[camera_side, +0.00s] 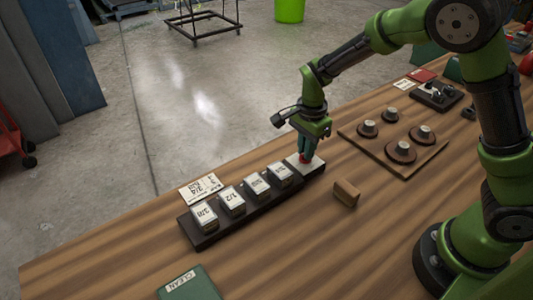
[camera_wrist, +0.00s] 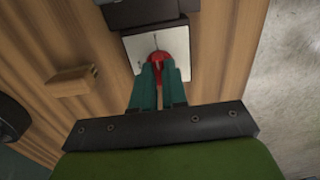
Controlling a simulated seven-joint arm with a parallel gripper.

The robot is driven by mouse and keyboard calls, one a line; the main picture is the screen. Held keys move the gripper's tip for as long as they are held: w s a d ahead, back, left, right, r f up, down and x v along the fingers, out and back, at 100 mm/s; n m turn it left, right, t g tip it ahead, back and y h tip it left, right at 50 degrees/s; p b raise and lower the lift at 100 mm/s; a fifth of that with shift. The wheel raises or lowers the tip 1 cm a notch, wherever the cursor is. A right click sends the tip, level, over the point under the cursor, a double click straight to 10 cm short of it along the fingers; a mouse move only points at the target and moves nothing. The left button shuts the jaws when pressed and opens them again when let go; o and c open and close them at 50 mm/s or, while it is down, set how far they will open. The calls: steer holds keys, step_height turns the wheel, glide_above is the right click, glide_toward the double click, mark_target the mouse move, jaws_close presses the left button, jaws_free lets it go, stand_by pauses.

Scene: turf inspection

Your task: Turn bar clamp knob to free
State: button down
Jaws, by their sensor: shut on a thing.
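The bar clamp knob (camera_wrist: 168,60) is red and sits on a pale square plate (camera_wrist: 134,54) in the wrist view. In the side view the red knob (camera_side: 305,158) shows just below my fingers, on the pale plate (camera_side: 314,166) at the right end of a dark rack. My gripper (camera_wrist: 160,80) is shut on the knob, with its two green fingers on the near side of it in the wrist view. The fingers hide part of the knob. A thin dark mark shows on the plate beyond the knob, too small to read. In the side view my gripper (camera_side: 306,150) points down from above.
The dark rack (camera_side: 208,240) holds several labelled blocks (camera_side: 231,201). A small wooden block (camera_side: 346,193) lies right of it. A board (camera_side: 372,151) with several round knobs stands farther right. A white label card (camera_side: 200,188) lies behind the rack.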

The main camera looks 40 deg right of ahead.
steer(key=shift+n, duration=0.3)
steer(key=n, duration=0.3)
steer(key=shift+n, duration=0.4)
steer(key=n, duration=0.4)
steer(key=shift+n, duration=0.3)
steer(key=n, duration=0.8)
steer(key=shift+n, duration=0.3)
steer(key=c, duration=1.2)
jaws_free()
steer(key=shift+o, duration=0.2)
